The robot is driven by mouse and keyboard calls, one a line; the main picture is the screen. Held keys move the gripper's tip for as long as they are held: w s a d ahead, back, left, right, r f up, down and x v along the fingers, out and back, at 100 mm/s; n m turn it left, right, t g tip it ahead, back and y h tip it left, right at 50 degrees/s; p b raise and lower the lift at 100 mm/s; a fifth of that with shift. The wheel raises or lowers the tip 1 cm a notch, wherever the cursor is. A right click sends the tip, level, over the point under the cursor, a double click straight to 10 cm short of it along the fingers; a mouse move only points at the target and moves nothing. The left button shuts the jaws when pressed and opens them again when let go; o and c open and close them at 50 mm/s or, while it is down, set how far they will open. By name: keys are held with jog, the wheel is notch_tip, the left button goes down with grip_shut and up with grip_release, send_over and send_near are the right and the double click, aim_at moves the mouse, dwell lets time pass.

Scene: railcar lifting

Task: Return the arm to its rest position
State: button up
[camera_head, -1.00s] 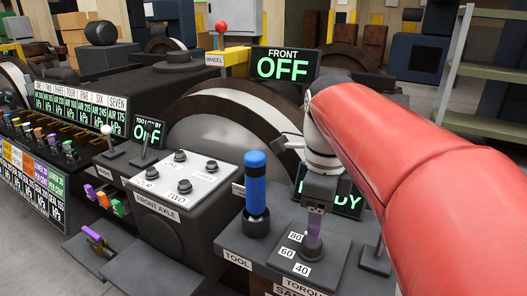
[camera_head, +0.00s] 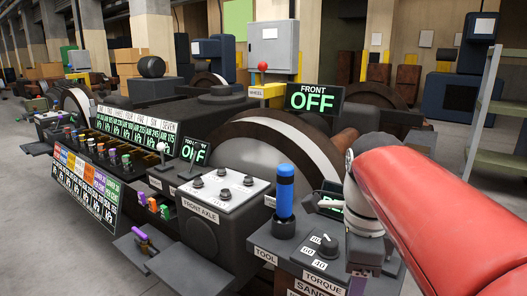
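My red arm (camera_head: 445,215) reaches in from the right edge, with its white wrist (camera_head: 366,212) over the right end of the console. My gripper (camera_head: 360,278) points down just right of the black torque knob (camera_head: 327,246). Its fingers are small and dark against the console, so I cannot tell whether they are open or shut. The torque knob shows uncovered, with number labels around it. The blue-handled tool (camera_head: 285,195) stands upright on the console to the left of the knob.
A front axle panel (camera_head: 222,190) with several knobs stands left of the tool. A display reading FRONT OFF (camera_head: 312,98) rises behind, near a large wheel (camera_head: 262,148). A green-grey shelf (camera_head: 490,130) stands at the right. Open floor (camera_head: 50,235) lies at the lower left.

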jog(key=s+f+n+t, duration=0.2)
jog(key=s+f+n, duration=0.1)
jog(key=n, duration=0.7)
jog(key=s+f+n+t, duration=0.3)
jog(key=s+f+n, duration=0.1)
jog(key=n, duration=0.7)
jog(key=shift+s+f, duration=0.15)
jog(key=shift+f, duration=0.7)
